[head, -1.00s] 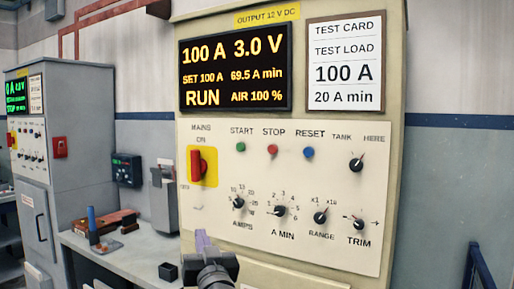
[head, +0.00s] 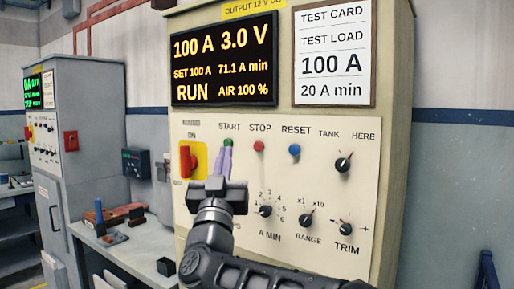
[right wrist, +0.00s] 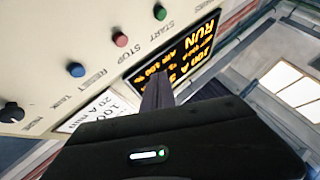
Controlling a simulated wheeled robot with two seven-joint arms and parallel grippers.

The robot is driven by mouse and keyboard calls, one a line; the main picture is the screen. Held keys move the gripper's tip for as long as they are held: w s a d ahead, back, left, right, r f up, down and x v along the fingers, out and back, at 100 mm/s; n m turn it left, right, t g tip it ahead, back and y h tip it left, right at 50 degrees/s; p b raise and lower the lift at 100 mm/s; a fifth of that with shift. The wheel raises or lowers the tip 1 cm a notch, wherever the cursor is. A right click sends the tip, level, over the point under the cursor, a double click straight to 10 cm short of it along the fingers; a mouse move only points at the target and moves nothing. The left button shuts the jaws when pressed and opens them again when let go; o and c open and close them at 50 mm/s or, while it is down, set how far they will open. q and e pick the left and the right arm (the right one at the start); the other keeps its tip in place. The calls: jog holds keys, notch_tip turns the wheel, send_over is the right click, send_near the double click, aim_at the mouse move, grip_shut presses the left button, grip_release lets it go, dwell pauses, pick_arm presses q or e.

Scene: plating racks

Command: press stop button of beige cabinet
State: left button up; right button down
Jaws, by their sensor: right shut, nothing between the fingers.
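The beige cabinet (head: 385,90) stands in front of me, its display (head: 224,60) reading RUN, 100 A, 3.0 V and 71.1 A min. The red STOP button (head: 259,146) sits between the green START button (head: 228,142) and the blue RESET button (head: 294,150). The STOP button also shows in the right wrist view (right wrist: 121,39). My right gripper (head: 226,160) is shut and empty. In the head view its purple fingertips overlap the panel just below START, left of STOP. In the right wrist view the fingers (right wrist: 157,95) appear apart from the buttons. My left gripper is out of view.
The red mains switch (head: 187,161) is left of the fingers. Knobs such as A MIN (head: 265,211) lie below the buttons. A grey cabinet (head: 92,100) and a workbench (head: 150,250) stand at the left. Open floor room at the right is partly seen.

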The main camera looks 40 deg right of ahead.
aim_at(259, 146)
jog(key=shift+w, duration=0.1)
jog(key=shift+w+d+p, duration=0.15)
jog(key=shift+w+d, duration=0.25)
jog(key=shift+d, duration=1)
jog(key=shift+w+d+p, duration=0.2)
jog(key=shift+w+d, duration=0.2)
jog(key=shift+d, duration=0.95)
jog(key=shift+w+d+p, duration=0.15)
jog(key=shift+w+d, duration=0.25)
jog(key=shift+d, duration=1)
jog(key=shift+w+d, duration=0.15)
jog(key=shift+d, duration=0.25)
